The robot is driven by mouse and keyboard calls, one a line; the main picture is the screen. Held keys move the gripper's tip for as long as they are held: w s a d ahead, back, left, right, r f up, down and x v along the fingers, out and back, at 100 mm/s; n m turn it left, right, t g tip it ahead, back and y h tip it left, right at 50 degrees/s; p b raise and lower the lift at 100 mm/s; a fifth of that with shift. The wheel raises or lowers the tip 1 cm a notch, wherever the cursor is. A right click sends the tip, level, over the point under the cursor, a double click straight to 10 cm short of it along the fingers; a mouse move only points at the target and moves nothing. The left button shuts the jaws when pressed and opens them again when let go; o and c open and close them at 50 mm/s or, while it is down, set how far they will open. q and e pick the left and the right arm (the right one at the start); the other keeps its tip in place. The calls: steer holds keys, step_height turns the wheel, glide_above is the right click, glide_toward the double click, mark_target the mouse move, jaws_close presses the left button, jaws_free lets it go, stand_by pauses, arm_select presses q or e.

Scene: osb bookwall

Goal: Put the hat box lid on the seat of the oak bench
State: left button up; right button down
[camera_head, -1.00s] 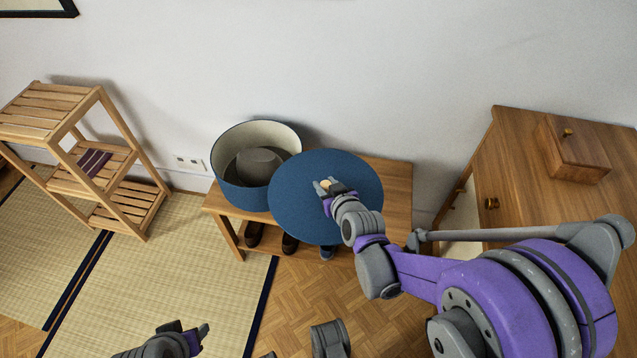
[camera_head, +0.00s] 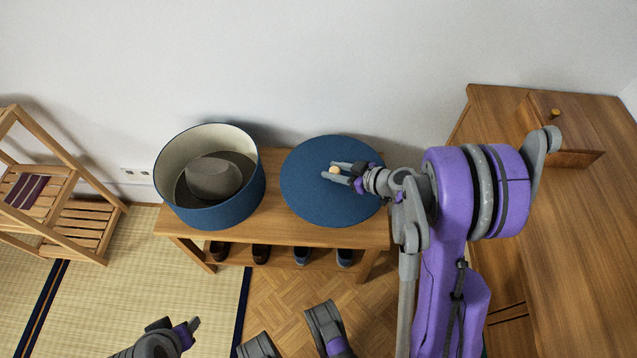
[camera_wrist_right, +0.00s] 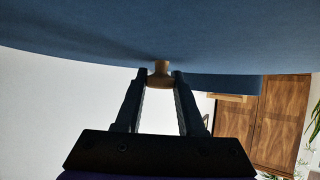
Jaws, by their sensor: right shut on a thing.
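The hat box lid (camera_head: 318,205) is a round blue disc with a small light wooden knob (camera_head: 334,169). It lies over the right part of the oak bench seat (camera_head: 273,228), right of the open box; I cannot tell whether it touches the seat. My right gripper (camera_head: 335,173) is shut on the knob, from the right. In the right wrist view the knob (camera_wrist_right: 160,74) sits between my fingertips, with the blue lid (camera_wrist_right: 100,38) across the top. My left gripper (camera_head: 193,330) is low at the bottom left, away from the bench; its opening is unclear.
The open blue hat box (camera_head: 215,210), cream inside with a grey hat (camera_head: 213,178), stands on the left of the bench. Several shoes (camera_head: 262,253) sit on its lower shelf. A wooden slatted rack (camera_head: 85,235) is at left, a wooden cabinet (camera_head: 560,230) at right.

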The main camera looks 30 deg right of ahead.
mark_target(333, 186)
step_height(333, 186, down, 8)
steer(key=shift+w+b, duration=0.1)
steer(key=shift+b, duration=1.15)
steer(key=c, duration=0.5)
jaws_free()
